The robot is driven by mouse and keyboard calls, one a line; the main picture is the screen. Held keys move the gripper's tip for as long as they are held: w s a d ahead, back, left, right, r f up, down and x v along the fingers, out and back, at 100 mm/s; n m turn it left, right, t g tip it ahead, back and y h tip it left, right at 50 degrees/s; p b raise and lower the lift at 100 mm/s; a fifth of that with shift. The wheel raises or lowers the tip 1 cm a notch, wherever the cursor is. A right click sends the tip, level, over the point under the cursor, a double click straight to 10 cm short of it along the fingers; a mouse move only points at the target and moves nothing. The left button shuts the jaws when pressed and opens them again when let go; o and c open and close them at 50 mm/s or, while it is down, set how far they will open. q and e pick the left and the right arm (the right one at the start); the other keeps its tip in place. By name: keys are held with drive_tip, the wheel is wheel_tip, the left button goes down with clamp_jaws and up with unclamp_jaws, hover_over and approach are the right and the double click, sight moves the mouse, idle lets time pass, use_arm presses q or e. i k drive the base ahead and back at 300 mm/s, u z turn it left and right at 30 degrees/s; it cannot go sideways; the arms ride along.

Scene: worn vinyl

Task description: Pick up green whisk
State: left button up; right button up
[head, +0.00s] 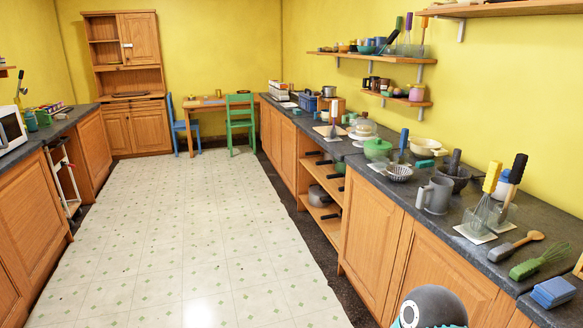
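The green whisk (525,270) lies on the dark countertop (473,245) at the lower right of the head view. Its thick green handle points left and toward me, and its wire loops point to the upper right. It lies apart from the things around it. Neither gripper is in view. A dark rounded part of my own arm shows at the bottom edge, left of the whisk and in front of the cabinets.
A wooden spoon (515,244) lies just behind the whisk, and a blue box-like item (553,292) sits in front of it. A yellow-handled whisk (490,184) stands upright farther left, near a grey mug (435,195). The tiled floor (190,240) is clear.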

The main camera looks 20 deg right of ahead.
sight(520, 272)
drive_tip(key=z, duration=0.5)
drive_tip(key=i, duration=1.15)
drive_tip(key=z, duration=1.1)
drive_tip(key=i, duration=0.6)
drive_tip(key=z, duration=0.2)
drive_tip(key=k, duration=0.9)
drive_tip(key=z, duration=0.2)
drive_tip(key=i, duration=0.9)
drive_tip(key=u, duration=0.05)
